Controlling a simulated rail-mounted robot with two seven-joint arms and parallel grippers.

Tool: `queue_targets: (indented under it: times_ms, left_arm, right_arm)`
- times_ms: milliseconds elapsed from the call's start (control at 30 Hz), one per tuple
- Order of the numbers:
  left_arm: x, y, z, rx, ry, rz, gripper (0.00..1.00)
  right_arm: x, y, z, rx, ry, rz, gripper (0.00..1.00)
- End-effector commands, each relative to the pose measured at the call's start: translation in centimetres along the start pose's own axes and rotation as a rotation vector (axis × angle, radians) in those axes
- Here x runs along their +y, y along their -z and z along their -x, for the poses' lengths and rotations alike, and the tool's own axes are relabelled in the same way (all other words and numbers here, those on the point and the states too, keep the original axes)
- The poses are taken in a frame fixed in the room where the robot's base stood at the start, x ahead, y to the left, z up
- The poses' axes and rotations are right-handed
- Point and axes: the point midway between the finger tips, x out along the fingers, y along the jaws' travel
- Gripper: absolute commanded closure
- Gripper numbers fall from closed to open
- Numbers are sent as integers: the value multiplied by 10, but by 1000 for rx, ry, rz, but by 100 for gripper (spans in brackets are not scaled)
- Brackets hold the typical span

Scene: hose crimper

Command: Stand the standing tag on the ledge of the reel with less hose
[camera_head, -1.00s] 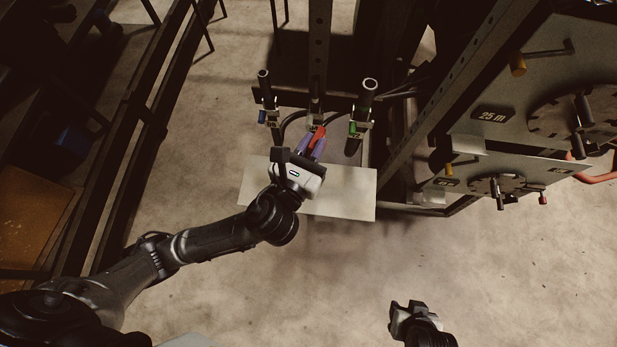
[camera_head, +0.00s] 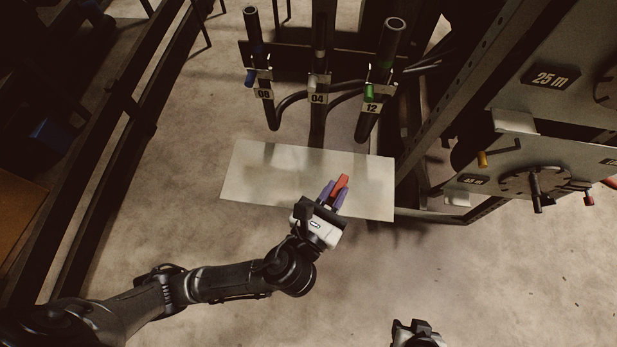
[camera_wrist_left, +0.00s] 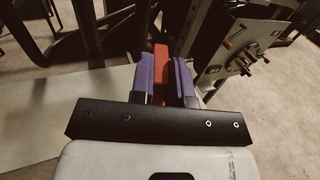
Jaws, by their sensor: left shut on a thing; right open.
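My left gripper (camera_head: 337,192) has purple fingers shut on a red tag (camera_head: 342,184), held above the pale board. The tag also shows between the fingers in the left wrist view (camera_wrist_left: 160,68), partly hidden by them. At the right of the head view are two dark panels. The upper one has a "25 m" plate (camera_head: 550,77) and a pale ledge (camera_head: 516,121). The lower one has a round slotted dial (camera_head: 520,184) and a pale ledge (camera_head: 466,200). My left gripper is left of both ledges, apart from them. My right gripper (camera_head: 416,328) is open at the bottom edge. I cannot tell how much hose either reel holds.
A pale board (camera_head: 270,175) lies below the rack. Hose holders numbered 08 (camera_head: 264,94), 04 (camera_head: 317,99) and 12 (camera_head: 371,107) stand behind it. A slanted dark post (camera_head: 480,80) stands left of the panels. The floor (camera_head: 500,290) at lower right is clear.

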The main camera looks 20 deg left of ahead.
Motion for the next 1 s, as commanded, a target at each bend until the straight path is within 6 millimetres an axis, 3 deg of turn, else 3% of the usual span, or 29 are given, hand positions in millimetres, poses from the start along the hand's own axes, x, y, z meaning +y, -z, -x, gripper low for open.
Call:
queue_targets:
  times_ms: [200,500,767,1000]
  left_arm:
    - [41,34,-22,-1,-3,-6,100]
    - [82,59,-44,0,-1,-3,100]
    - [92,64,-49,-1,0,0,100]
    - [92,90,-49,3,0,1,100]
  right_arm:
    - [-1,-8,-26,1,0,0,51]
    - [-2,-14,-46,1,1,-2,51]
    - [-2,-16,-50,1,1,-2,51]
    - [-3,-22,-68,1,2,-2,51]
